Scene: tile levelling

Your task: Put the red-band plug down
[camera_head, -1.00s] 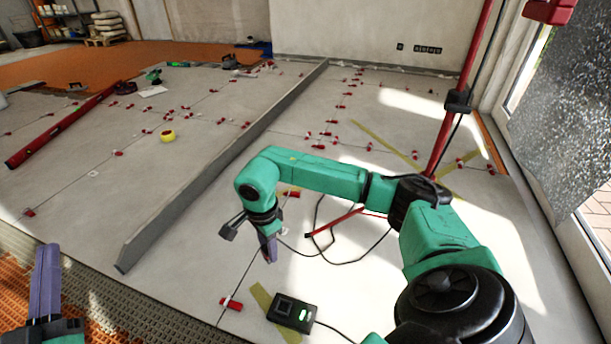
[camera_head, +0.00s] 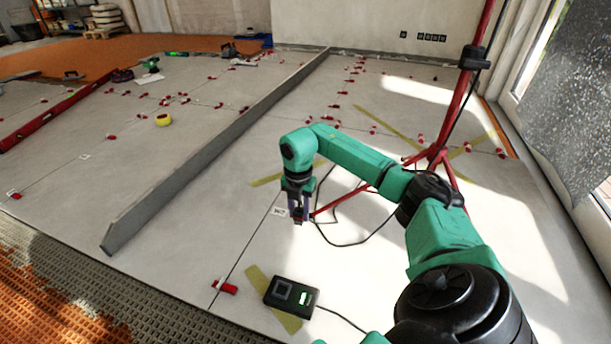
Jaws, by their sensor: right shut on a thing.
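My right gripper (camera_head: 298,213) points down close above the pale tiles, in the middle of the head view. A small white label (camera_head: 279,211) lies on the tiles just left of the gripper. My left gripper is out of view.
A long grey straightedge (camera_head: 215,145) stands left of the gripper. A red tripod (camera_head: 437,155) stands behind right. Yellow tape crosses mark the tiles.

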